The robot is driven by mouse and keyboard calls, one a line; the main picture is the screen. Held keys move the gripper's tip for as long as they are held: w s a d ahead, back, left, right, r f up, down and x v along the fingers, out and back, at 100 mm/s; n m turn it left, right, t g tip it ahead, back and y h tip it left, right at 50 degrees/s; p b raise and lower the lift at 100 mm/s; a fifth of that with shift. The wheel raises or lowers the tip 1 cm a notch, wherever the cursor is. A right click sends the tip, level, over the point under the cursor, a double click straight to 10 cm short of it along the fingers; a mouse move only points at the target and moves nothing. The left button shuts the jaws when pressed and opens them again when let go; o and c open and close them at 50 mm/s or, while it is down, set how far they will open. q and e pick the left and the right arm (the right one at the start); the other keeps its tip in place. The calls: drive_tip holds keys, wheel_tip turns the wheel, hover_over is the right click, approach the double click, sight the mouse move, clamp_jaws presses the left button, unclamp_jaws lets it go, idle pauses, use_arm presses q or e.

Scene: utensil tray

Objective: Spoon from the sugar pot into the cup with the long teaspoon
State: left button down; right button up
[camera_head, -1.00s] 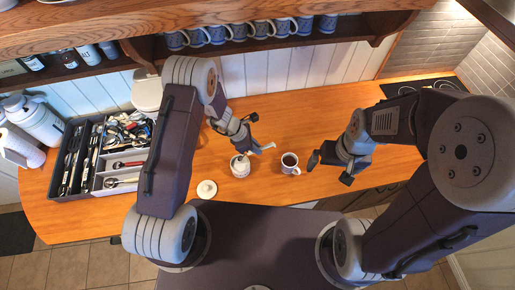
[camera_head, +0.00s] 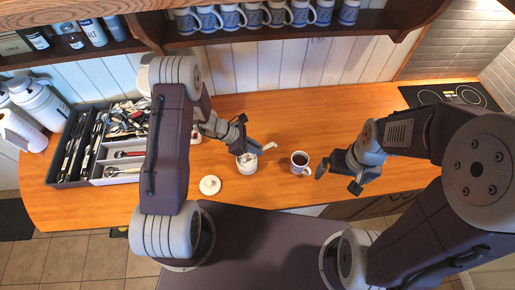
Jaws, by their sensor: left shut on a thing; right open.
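The white sugar pot (camera_head: 247,167) stands open on the wooden counter. Its round lid (camera_head: 210,185) lies beside it to the lower left. The cup (camera_head: 300,164), with dark liquid inside, stands to the right of the pot. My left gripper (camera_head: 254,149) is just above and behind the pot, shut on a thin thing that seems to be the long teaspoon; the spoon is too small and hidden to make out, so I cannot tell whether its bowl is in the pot. My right gripper (camera_head: 338,177) is open and empty, right of the cup.
A dark utensil tray (camera_head: 72,184) with several compartments of cutlery stands at the left. White canisters (camera_head: 38,105) stand beyond it. A shelf with patterned mugs (camera_head: 251,16) hangs at the back. A black hob (camera_head: 450,96) is at the right. The counter behind the cup is clear.

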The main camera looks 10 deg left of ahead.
sight(268, 145)
use_arm(q)
drive_tip(key=r, duration=0.1)
drive_tip(key=r+p, duration=0.2)
drive_tip(key=shift+d+r+y, duration=0.1)
drive_tip(key=shift+d+y, duration=0.2)
drive_tip(key=shift+d, duration=0.05)
drive_tip(key=y+p, duration=0.1)
drive_tip(key=p, duration=0.1)
drive_tip(key=d+p, duration=0.1)
drive_tip(key=d+r+y+p, duration=0.1)
drive_tip(key=p, duration=0.1)
drive_tip(key=shift+w+g+y+p, duration=0.25)
drive_tip(key=shift+g+y+p, duration=0.05)
drive_tip(key=shift+g+p, duration=0.1)
drive_tip(key=shift+d+y+p, duration=0.3)
drive_tip(key=shift+w+d+y, duration=0.1)
drive_tip(key=shift+d+y, duration=0.1)
drive_tip(key=shift+y, duration=0.1)
drive_tip(key=shift+f, duration=0.1)
